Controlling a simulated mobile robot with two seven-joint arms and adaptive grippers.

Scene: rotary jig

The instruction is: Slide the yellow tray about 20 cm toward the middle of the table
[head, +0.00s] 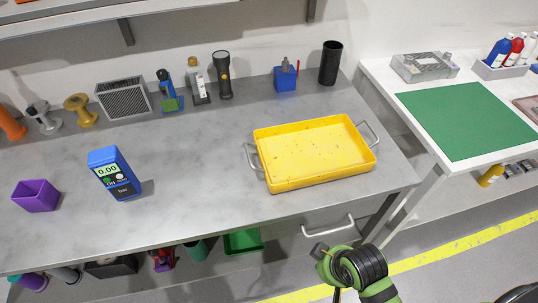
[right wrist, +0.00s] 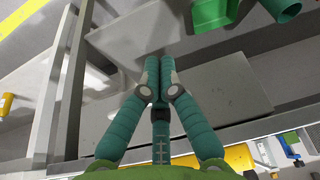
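The yellow tray (head: 268,181) lies flat on the right part of the grey table (head: 200,215) in the head view. It looks empty, with specks on its floor and a metal handle at each short end. Part of it seems to show at the bottom of the right wrist view (right wrist: 240,156). My right gripper (head: 320,251) is in front of the table's front edge, apart from the tray. In the right wrist view its teal fingers (right wrist: 159,76) are together with nothing between them. My left gripper is not in view.
A blue meter (head: 113,173) and a purple box (head: 36,196) stand on the table's left half. A flashlight (head: 223,75), a blue holder (head: 286,76) and a black cylinder (head: 330,63) line the back. The tabletop between meter and tray is clear. A drawer handle (head: 328,227) juts out below.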

